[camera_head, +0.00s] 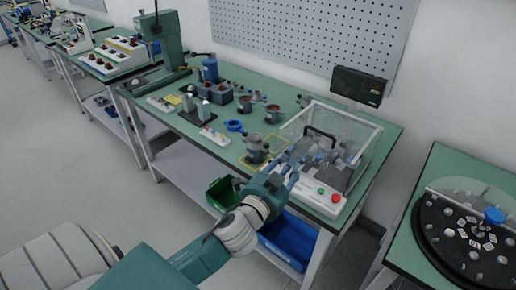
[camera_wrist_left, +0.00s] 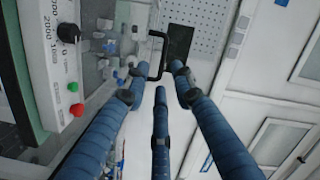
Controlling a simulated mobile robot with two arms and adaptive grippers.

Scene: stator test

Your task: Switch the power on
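The tester (camera_head: 325,140) is a clear-covered box with a black handle on the green-topped bench. Its white front panel (camera_head: 310,193) carries a green button (camera_head: 321,190) and a red button (camera_head: 335,198). In the left wrist view the panel (camera_wrist_left: 48,60) is at the left, with a black knob (camera_wrist_left: 68,33), the green button (camera_wrist_left: 72,87) and the red button (camera_wrist_left: 78,110). My left gripper (camera_head: 290,172) is in front of the panel's left part and hides some of it. Its blue fingers (camera_wrist_left: 158,82) are spread and empty, apart from the buttons. My right gripper is out of view.
Stator parts (camera_head: 256,148) and a blue ring (camera_head: 235,126) lie left of the tester. A green bin (camera_head: 222,192) and a blue bin (camera_head: 287,240) sit below the bench. A round black turntable (camera_head: 440,235) stands on the right table.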

